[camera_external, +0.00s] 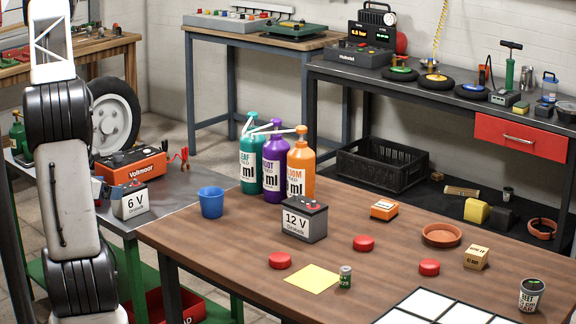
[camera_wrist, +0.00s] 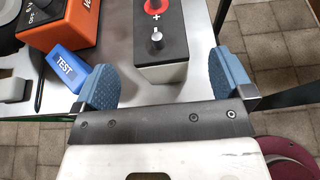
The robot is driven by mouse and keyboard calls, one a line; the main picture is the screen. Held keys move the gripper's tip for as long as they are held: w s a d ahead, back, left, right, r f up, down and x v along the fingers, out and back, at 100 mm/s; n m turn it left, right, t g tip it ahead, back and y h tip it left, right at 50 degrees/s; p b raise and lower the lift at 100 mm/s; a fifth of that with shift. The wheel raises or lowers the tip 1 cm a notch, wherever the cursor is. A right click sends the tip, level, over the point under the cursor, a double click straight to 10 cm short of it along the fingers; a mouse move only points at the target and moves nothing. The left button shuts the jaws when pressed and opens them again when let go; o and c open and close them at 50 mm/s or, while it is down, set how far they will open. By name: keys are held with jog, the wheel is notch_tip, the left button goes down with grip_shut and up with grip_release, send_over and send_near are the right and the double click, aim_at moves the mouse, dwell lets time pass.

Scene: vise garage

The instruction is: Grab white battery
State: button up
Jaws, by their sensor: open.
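The white 6 V battery (camera_external: 131,203) with a dark top stands upright on the grey metal bench at left, just right of my arm. In the wrist view the battery (camera_wrist: 160,38) shows its dark top, a red plus terminal, a metal post and a pale side. My gripper (camera_wrist: 168,76) is open, with one blue finger pad to either side of the battery's near end. Gaps show between the pads and the battery, and nothing is held. In the external view my arm hides the gripper.
An orange charger (camera_external: 135,166) stands behind the battery, with a blue TEST block (camera_wrist: 75,67) near my left finger. The wooden table (camera_external: 215,240) at right holds a 12 V battery (camera_external: 304,222), a blue cup (camera_external: 211,203) and bottles. The bench edge lies close by.

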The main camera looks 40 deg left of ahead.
aim_at(129, 198)
jog(key=shift+x, duration=0.95)
jog(key=shift+x, duration=2.6)
jog(key=shift+r, duration=0.1)
jog(key=c, duration=1.7)
